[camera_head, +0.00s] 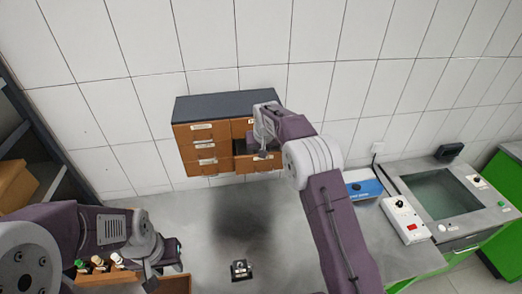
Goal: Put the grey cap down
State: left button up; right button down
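I cannot make out the grey cap for sure in the head view. My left gripper (172,258) is at the lower left, beside a wooden box (128,282) with several small bottles (99,264). Its fingers are small and dark, and I cannot tell whether they are open or shut. My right arm reaches up to the brown drawer cabinet (201,144). Its gripper (262,150) is at a pulled-out drawer (246,165), with its fingertips mostly hidden. I cannot see whether it holds anything.
A small black fixture (241,269) stands on the grey worktop (205,235), with bare surface around it. To the right are a blue box (362,186), a white control box (404,219) and a grey-topped bench with a sunken basin (445,194). A shelf (30,150) stands at the left.

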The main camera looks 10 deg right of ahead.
jog(key=shift+f, duration=0.15)
jog(key=c, duration=1.3)
grip_release()
jog(key=shift+r, duration=0.3)
jog(key=b+v, duration=0.2)
jog(key=shift+s+r, duration=0.15)
jog(key=shift+r, duration=0.15)
jog(key=b+v, duration=0.1)
jog(key=v, duration=0.7)
jog(key=shift+s+r, duration=0.2)
jog(key=shift+r, duration=0.3)
